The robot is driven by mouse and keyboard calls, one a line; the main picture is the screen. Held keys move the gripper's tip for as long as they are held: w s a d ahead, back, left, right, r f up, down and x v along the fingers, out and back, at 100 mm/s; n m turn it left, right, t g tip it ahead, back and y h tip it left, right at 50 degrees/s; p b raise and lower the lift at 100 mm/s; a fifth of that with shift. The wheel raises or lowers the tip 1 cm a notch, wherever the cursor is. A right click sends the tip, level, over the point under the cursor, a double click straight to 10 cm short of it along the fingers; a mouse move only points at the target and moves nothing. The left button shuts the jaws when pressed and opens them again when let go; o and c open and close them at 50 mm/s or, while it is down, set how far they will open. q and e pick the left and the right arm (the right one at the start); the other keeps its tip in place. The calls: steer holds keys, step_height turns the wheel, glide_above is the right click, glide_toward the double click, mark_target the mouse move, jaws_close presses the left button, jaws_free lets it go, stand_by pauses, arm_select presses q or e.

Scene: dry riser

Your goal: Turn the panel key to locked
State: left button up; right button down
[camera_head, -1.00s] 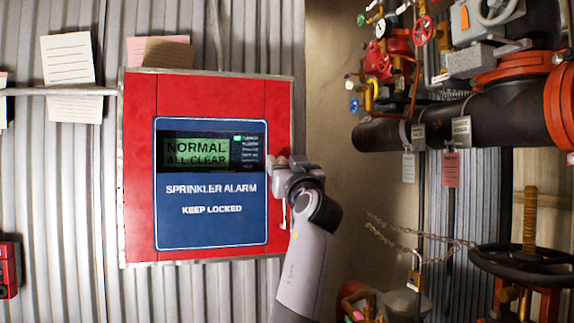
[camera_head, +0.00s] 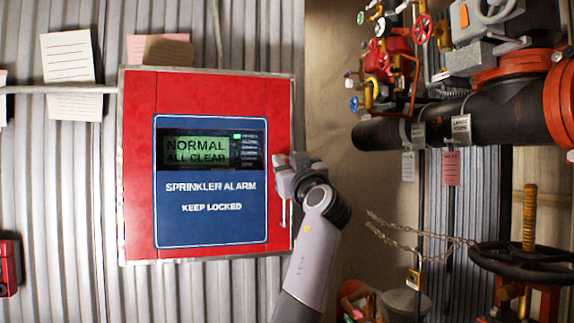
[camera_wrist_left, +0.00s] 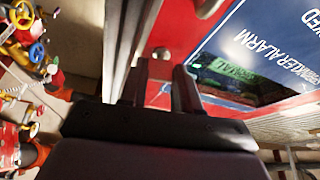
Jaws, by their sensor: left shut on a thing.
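The red sprinkler alarm panel (camera_head: 138,170) hangs on the corrugated wall, with a blue face marked "KEEP LOCKED" (camera_head: 211,208). Its green display (camera_head: 196,151) reads "NORMAL ALL CLEAR". My left gripper (camera_head: 283,168) is at the right edge of the panel front, beside the blue face. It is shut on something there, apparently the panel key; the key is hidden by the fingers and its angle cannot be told. In the left wrist view the two fingers (camera_wrist_left: 160,88) reach toward the red panel front (camera_wrist_left: 180,28). My right gripper is not in view.
To the right are a thick black pipe (camera_head: 440,125) with hanging tags, small coloured valves (camera_head: 423,29), a chain (camera_head: 410,232) with a padlock, and a dark handwheel (camera_head: 530,262). Paper notes (camera_head: 68,58) hang left of the panel.

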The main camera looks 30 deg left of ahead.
arm_select(q)
steer(key=n+g+p, duration=0.1)
steer(key=n, duration=0.1)
steer(key=n+g, duration=0.1)
steer(key=n, duration=0.2)
steer(key=n+g+y+p, duration=0.1)
steer(key=n, duration=0.1)
steer(key=shift+w+d+r+n+g+p, duration=0.1)
steer(key=shift+w+r+n+g+p, duration=0.05)
steer(key=shift+r+n+g+p, duration=0.2)
steer(key=n+g+p, duration=0.1)
steer(key=n+p, duration=0.1)
steer(key=n, duration=0.1)
steer(key=n+g+h+p, duration=0.1)
steer(key=n+p, duration=0.1)
steer(key=n, duration=0.2)
steer(key=n+g+h+p, duration=0.1)
steer(key=n+g+p, duration=0.1)
steer(key=n+p, duration=0.1)
steer(key=shift+w+d+r+n, duration=0.1)
steer(key=shift+d+r+n, duration=0.05)
steer(key=shift+n, duration=0.4)
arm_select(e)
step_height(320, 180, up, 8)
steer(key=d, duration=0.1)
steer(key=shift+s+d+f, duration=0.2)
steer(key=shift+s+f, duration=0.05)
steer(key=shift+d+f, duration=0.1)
